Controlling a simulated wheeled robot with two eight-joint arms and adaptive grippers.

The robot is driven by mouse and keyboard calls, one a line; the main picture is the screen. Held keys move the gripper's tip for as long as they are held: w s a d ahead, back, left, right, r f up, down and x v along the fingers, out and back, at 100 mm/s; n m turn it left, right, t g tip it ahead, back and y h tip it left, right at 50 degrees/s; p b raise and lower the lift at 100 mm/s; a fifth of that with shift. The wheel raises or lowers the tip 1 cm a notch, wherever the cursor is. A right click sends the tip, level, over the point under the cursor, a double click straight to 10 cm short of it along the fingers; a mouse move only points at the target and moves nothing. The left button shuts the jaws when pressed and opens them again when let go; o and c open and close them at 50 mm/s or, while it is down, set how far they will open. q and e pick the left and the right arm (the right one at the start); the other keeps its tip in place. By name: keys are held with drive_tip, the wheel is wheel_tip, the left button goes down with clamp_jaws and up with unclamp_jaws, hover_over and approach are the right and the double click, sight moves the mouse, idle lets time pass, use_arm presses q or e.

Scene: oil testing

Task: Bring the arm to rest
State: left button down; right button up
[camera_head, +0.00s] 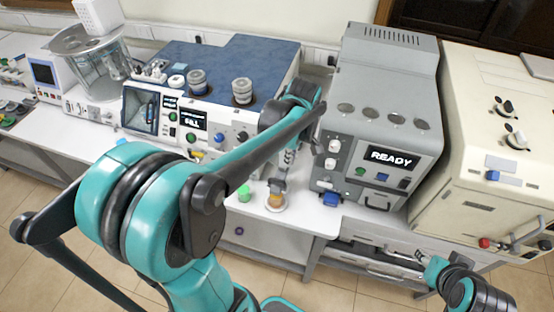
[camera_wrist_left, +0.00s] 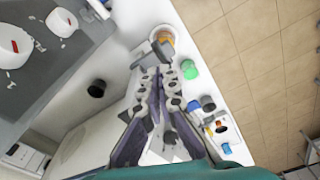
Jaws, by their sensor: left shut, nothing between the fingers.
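My left arm reaches from the lower left across the bench in the head view. My left gripper (camera_head: 281,180) points down near the bench's front edge, just above a small glass cup with orange contents (camera_head: 274,202). In the left wrist view the fingers (camera_wrist_left: 161,76) are close together at the tips, with nothing held between them. The orange cup (camera_wrist_left: 164,37) lies beyond the tips, partly hidden by a grey block (camera_wrist_left: 154,56). Part of my right arm shows at the lower right in the head view, with my right gripper (camera_head: 422,258) small and unclear.
A green-capped item (camera_head: 244,193) stands left of the cup; it also shows in the left wrist view (camera_wrist_left: 189,69). A blue-topped machine (camera_head: 215,65), a grey machine reading READY (camera_head: 385,60) and a cream machine (camera_head: 480,90) stand behind. Tiled floor (camera_head: 340,300) lies in front.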

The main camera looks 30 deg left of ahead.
idle(0.4)
use_arm(q)
drive_tip(key=s+d+f+m+t+b, duration=0.3)
drive_tip(key=s+f+m+b, duration=0.2)
drive_tip(key=f+m+b, duration=0.3)
drive_tip(key=s+d+f+m+t+h+b, duration=0.1)
drive_tip(key=s+d+f+m+t+b, duration=0.3)
drive_tip(key=f+m+b, duration=0.4)
drive_tip(key=s+b, duration=0.1)
drive_tip(key=b, duration=0.1)
drive_tip(key=shift+s+b, duration=0.15)
drive_tip(key=shift+b, duration=0.2)
idle(0.4)
